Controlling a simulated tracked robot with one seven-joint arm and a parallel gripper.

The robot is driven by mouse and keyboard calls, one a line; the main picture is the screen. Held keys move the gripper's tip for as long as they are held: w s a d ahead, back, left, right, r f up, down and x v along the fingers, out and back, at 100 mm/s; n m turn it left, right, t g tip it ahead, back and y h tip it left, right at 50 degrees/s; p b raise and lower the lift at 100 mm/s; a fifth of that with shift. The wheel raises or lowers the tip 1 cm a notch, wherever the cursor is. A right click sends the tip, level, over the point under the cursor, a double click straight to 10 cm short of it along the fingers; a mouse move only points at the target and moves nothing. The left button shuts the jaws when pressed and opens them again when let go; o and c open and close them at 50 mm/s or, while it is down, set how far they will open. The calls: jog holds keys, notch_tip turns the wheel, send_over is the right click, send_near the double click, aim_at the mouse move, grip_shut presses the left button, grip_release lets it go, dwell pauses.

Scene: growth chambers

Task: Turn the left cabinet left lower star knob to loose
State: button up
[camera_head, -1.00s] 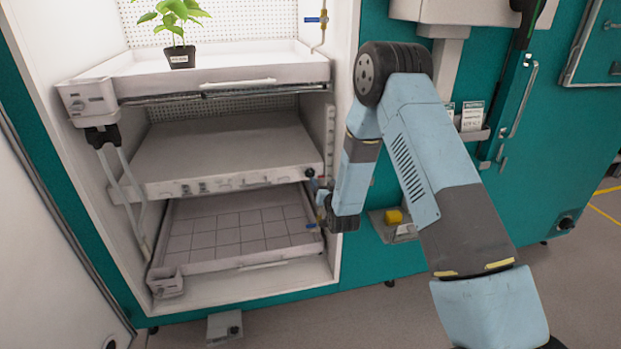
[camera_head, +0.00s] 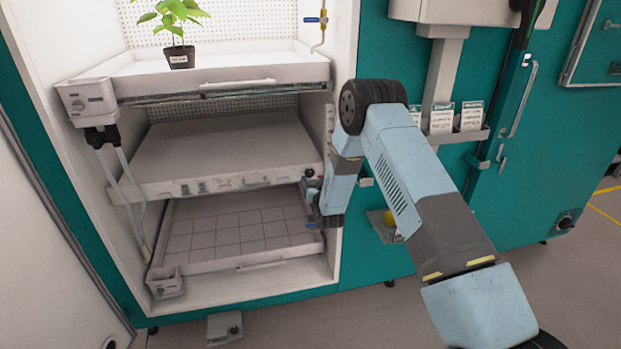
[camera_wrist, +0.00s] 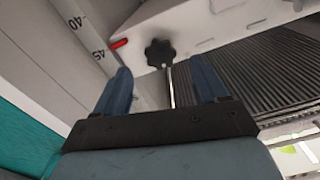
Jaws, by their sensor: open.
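A black star knob (camera_wrist: 160,53) shows in the wrist view on the white front of a shelf, with a small red marker to its left. My gripper (camera_wrist: 160,68) is open; its two blue fingers stand on either side below the knob, with nothing between them. I cannot tell whether they touch the knob. In the head view my gripper (camera_head: 312,192) is at the right front corner of the middle shelf (camera_head: 235,185), inside the left cabinet. A small dark and red spot there, just above the gripper, may be the knob (camera_head: 309,173).
A tray with a potted plant (camera_head: 180,57) is above, and a gridded lower tray (camera_head: 235,266) is below. The cabinet's right wall is close to my gripper. A scale with numbers (camera_wrist: 90,40) runs beside the knob. A card holder (camera_head: 455,132) is behind my arm.

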aim_at(310, 175)
jog(key=shift+x, duration=2.2)
jog(key=shift+c, duration=0.5)
jog(key=c, duration=0.9)
jog(key=shift+a, duration=0.15)
jog(key=shift+c, duration=0.3)
